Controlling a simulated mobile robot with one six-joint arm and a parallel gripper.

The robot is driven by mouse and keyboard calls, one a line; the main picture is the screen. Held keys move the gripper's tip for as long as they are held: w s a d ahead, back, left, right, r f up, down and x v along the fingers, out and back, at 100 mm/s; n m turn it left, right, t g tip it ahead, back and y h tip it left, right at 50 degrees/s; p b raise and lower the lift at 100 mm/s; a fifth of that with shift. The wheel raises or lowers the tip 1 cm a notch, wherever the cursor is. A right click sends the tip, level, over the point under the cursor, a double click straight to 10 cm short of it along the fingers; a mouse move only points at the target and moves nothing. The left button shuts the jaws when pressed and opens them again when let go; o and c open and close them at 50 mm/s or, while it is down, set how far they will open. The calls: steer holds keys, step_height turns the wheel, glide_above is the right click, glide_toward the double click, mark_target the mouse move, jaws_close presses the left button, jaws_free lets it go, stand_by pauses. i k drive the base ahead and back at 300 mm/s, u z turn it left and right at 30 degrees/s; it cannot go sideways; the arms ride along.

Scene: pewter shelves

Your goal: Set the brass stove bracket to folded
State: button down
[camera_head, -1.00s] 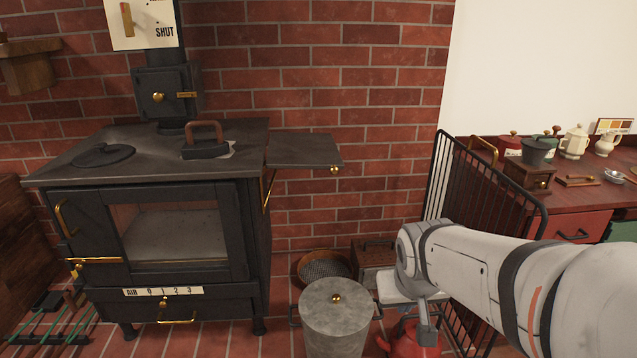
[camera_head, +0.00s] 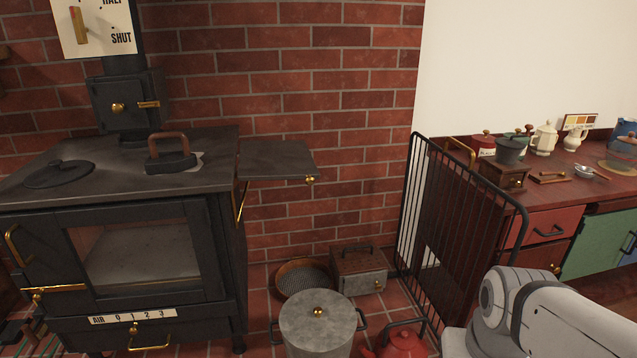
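The black stove (camera_head: 150,255) stands at the left. A dark side shelf (camera_head: 277,160) sticks out level from the right of its top. The brass bracket (camera_head: 241,203) is a thin slanting strut under the shelf, against the stove's right side; the shelf is raised. A small brass knob (camera_head: 309,180) sits at the shelf's front right corner. My white arm is at the lower right, well away from the bracket. My gripper is out of view, and nothing of mine touches the shelf or bracket.
On the floor below the shelf stand a lidded grey bin (camera_head: 318,325), a round sieve (camera_head: 303,279), a metal box (camera_head: 359,272) and a red kettle (camera_head: 402,343). A black wire guard (camera_head: 455,215) stands to the right, before a red counter. A flat iron (camera_head: 171,160) rests on the stove.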

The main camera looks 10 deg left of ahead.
mark_target(236, 218)
steer(key=z, duration=0.15)
steer(key=k, duration=1.05)
steer(key=u, duration=0.35)
steer(key=i, duration=1.5)
steer(key=u, duration=0.05)
